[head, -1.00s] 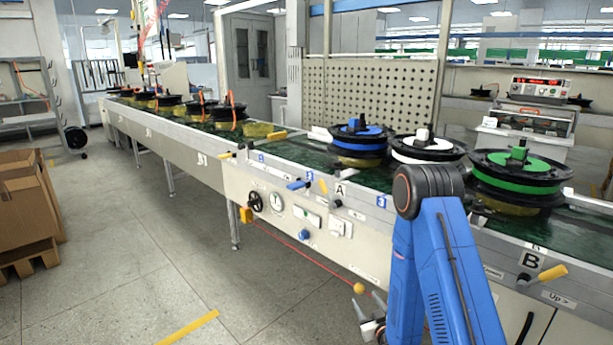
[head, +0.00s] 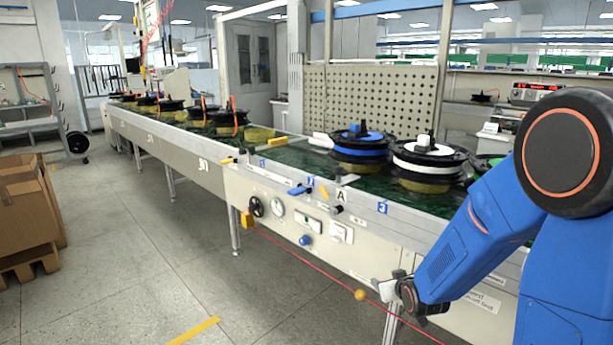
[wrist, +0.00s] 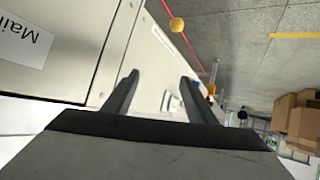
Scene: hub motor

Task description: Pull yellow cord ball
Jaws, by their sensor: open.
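The yellow cord ball (head: 360,295) sits on a thin red cord (head: 310,266) that runs from a yellow box (head: 247,219) on the conveyor's front panel past the ball to the lower right. My gripper (head: 378,288) is open and empty, just right of the ball in the head view, with its fingers toward it. In the wrist view the ball (wrist: 177,25) shows ahead of the fingertips, above the gap between my gripper's fingers (wrist: 160,80) and apart from them.
The conveyor's side panel (head: 290,205) with knobs and gauges runs close beside my arm. Black reels, one with a blue disc (head: 358,139), stand on the belt. Cardboard boxes (head: 25,205) are at far left. The floor in front of the conveyor is clear.

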